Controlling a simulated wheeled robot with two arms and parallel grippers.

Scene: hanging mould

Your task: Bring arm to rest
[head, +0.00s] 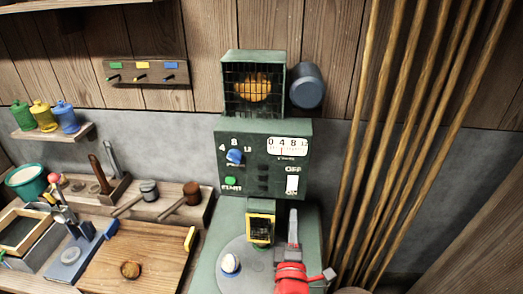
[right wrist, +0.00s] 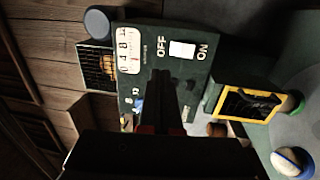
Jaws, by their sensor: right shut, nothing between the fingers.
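My right gripper (head: 293,218) is shut and empty. In the head view it points up from the bottom, just below the white switch (head: 292,184) on the green machine (head: 262,130). Its dark closed fingers (right wrist: 162,88) also show in the right wrist view, in front of the machine's panel and apart from the white switch (right wrist: 182,49) between OFF and ON. I cannot tell whether the fingers touch the panel. My left gripper is not in view.
A yellow-framed opening (head: 261,228) and a round grey plate (head: 240,268) with a white-topped knob are left of the gripper. Long wooden poles (head: 400,130) lean at the right. A wooden board (head: 130,262) and hand tools lie on the left bench.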

